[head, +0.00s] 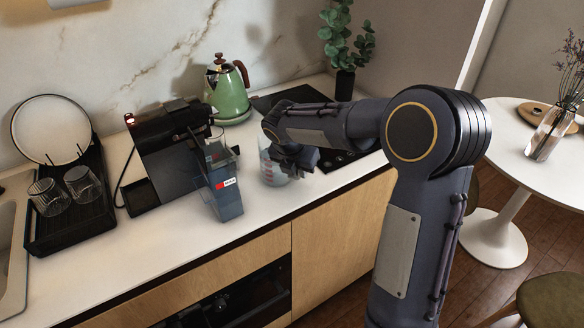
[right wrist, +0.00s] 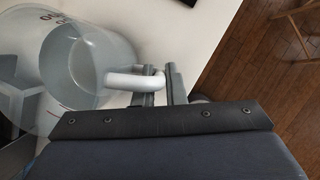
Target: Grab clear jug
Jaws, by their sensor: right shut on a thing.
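The clear jug (head: 270,168) stands on the white counter, to the right of the coffee machine. It has red markings and is partly hidden behind my right gripper (head: 290,158). In the right wrist view the jug (right wrist: 95,65) is at the upper left, with a pale handle (right wrist: 135,80) reaching toward the fingers. My right gripper (right wrist: 162,95) is shut on that handle. I cannot tell from these views whether the jug's base touches the counter. My left gripper is not in view.
A black coffee machine (head: 165,150) and a clear blue-grey water tank (head: 225,195) stand left of the jug. A green kettle (head: 230,95) is behind, beside a dark hob (head: 340,160). A rack with glasses (head: 75,215) is far left. The counter's front edge is close.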

